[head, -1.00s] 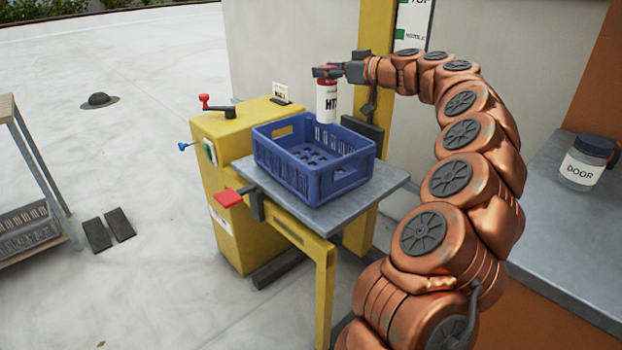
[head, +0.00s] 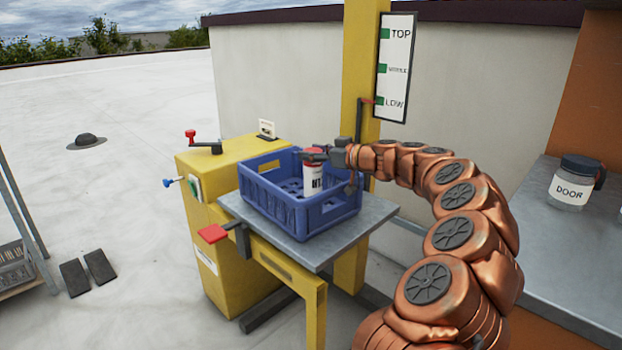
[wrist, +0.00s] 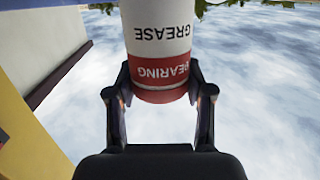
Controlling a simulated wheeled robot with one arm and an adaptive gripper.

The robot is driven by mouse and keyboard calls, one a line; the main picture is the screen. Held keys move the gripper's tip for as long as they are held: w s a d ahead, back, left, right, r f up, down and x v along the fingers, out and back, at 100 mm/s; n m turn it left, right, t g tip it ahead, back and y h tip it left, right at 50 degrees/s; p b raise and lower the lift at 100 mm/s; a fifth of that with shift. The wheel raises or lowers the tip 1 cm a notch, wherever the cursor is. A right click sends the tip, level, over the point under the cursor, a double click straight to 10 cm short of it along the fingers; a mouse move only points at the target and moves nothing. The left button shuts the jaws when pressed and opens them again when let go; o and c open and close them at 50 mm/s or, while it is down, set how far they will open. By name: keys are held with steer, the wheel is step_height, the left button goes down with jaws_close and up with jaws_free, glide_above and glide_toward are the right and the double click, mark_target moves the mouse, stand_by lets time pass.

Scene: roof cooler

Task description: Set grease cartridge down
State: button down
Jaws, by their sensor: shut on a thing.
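The grease cartridge (head: 313,180) is a white cylinder with a red top band and black lettering. It also shows in the wrist view (wrist: 158,40), where "GREASE" and "BEARING" read upside down. My gripper (head: 314,156) is shut on its red upper end and holds it upright inside the blue crate (head: 320,216). The crate's near wall hides the cartridge's lower end, so I cannot tell whether it touches the crate floor. In the wrist view, my gripper's two fingers (wrist: 160,95) close on the red band from both sides.
The crate sits on a grey platform (head: 300,248) of a yellow lift (head: 225,235). A red pad (head: 213,233) projects at the platform's left. A sign (head: 396,68) marked TOP and LOW stands behind. A DOOR jar (head: 572,184) is on the right bench.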

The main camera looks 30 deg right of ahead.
mark_target(321, 170)
steer(key=shift+f+b, duration=0.35)
steer(key=shift+f, duration=2.3)
steer(key=shift+c, duration=2.2)
jaws_free()
steer(key=shift+r, duration=0.2)
steer(key=v, duration=0.7)
steer(key=shift+s+p, duration=0.25)
steer(key=shift+p, duration=0.1)
